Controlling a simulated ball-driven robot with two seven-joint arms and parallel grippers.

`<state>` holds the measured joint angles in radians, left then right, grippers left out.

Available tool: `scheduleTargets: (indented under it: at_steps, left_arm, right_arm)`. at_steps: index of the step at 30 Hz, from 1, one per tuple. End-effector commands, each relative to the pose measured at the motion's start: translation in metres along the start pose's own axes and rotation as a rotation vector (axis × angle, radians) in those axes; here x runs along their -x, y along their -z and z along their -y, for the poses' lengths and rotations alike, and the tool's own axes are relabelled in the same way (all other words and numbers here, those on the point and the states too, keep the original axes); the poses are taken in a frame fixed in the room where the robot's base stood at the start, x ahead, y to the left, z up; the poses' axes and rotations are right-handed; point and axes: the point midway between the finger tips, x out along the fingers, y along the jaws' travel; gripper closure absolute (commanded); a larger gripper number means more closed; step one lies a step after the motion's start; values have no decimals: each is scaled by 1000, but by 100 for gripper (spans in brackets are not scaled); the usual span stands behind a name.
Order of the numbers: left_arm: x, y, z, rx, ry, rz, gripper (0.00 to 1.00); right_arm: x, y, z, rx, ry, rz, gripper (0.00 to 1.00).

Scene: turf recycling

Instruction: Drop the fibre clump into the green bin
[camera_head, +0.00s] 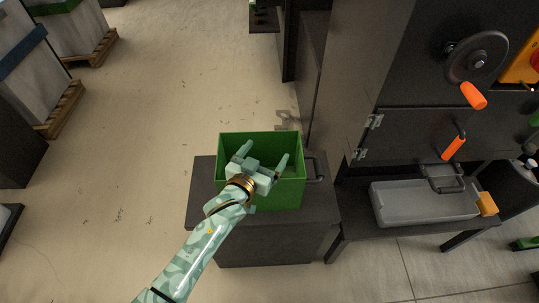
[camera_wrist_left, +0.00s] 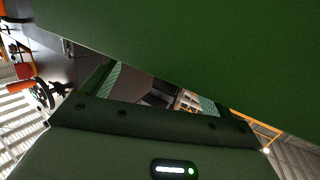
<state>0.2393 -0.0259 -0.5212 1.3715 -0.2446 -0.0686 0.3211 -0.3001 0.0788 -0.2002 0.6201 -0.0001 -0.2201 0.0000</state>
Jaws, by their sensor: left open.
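The green bin (camera_head: 288,196) is an open box on a dark grey stand. My left gripper (camera_head: 264,152) is over the bin's opening, with its fingers spread wide apart and nothing visible between them. In the left wrist view the gripper (camera_wrist_left: 160,92) also shows its two ridged finger pads apart. A plain green wall, apparently the bin (camera_wrist_left: 200,35), fills the upper part of that view, close to the fingers. I cannot make out a fibre clump in either view; the gripper and the near wall hide part of the bin's inside. My right gripper is not in view.
The dark stand (camera_head: 232,235) carries the bin. To the right is a dark machine with a handwheel (camera_head: 478,64), an orange-handled door lever (camera_head: 453,147) and a grey tray (camera_head: 420,205) on a low bench. Wrapped loads on pallets stand far left. The floor between is clear.

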Motion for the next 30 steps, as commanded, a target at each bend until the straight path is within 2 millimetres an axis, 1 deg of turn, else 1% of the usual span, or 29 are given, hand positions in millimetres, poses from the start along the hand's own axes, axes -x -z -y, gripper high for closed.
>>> scheduleTargets:
  at_steps: [1, 6, 9, 13, 15, 19, 30]
  left_arm:
    - [15, 5, 0, -1, 1, 1, 13]
    - [63, 5, 0, 0, 1, 0, 13]
    - [88, 4, 0, -1, 1, 0, 13]
    - [111, 2, 0, 0, 0, 0, 13]
    - [119, 2, 0, -1, 0, 0, 13]
    - [127, 1, 0, 0, 0, -1, 13]
    - [127, 0, 0, 0, 0, -1, 13]
  right_arm:
    - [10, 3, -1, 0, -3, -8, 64]
    - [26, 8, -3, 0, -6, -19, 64]
    - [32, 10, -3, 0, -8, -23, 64]
    - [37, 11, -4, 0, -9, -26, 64]
    - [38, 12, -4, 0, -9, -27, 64]
    - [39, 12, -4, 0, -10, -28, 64]
    - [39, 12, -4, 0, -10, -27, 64]
